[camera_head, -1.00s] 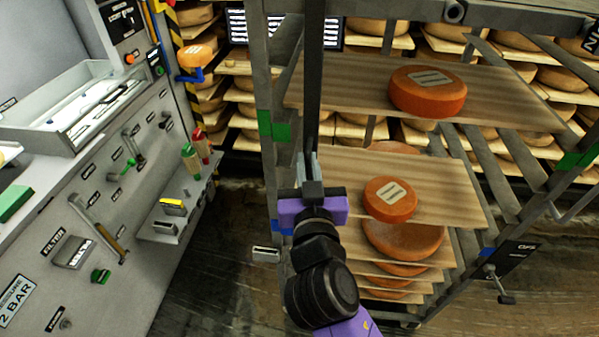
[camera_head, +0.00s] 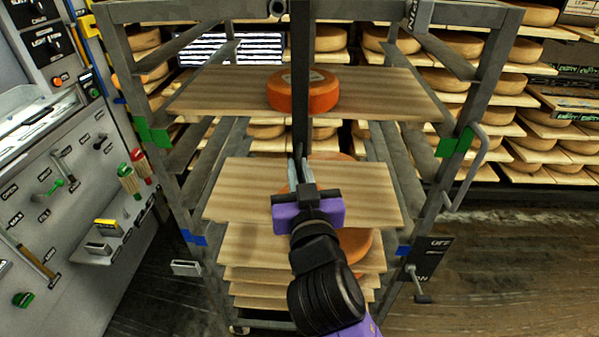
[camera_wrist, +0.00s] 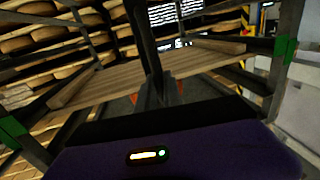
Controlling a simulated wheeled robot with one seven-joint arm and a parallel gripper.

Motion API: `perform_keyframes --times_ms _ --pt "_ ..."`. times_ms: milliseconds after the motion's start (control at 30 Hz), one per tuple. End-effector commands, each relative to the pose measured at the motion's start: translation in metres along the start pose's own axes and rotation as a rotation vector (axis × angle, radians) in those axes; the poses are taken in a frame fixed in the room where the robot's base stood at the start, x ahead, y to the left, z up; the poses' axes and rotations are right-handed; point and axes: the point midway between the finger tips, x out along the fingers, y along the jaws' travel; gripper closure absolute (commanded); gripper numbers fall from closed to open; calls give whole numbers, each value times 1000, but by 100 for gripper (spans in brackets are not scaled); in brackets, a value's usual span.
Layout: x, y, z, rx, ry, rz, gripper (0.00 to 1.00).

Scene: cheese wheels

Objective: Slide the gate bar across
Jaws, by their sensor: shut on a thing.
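The gate bar (camera_head: 300,45) is a dark upright bar hanging from the top rail (camera_head: 340,12) of the grey rack. It stands near the middle of the rack's front opening and crosses in front of the shelves. My gripper (camera_head: 303,172), on a purple and black wrist, is shut on the bar's lower part, in front of the middle shelf. In the wrist view the bar (camera_wrist: 148,45) runs down between my fingers (camera_wrist: 158,95). My gripper hides part of a cheese on the middle shelf.
An orange cheese wheel (camera_head: 318,92) sits on the upper board (camera_head: 215,92), behind the bar. A crank handle (camera_head: 421,285) and a grab handle (camera_head: 470,165) are on the right post. A control panel (camera_head: 60,190) stands at the left. Floor is clear at the right.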

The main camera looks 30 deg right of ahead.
Motion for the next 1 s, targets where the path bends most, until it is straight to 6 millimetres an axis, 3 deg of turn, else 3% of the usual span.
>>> perform_keyframes --times_ms 367,400,500,833,1000 --pt "0 5 0 -2 -1 13 100" --pt "0 6 0 -2 -1 13 85" --pt "0 5 0 -2 -1 12 68" --pt "-2 2 0 -1 0 6 68" --pt "-21 2 3 -1 -1 4 68"
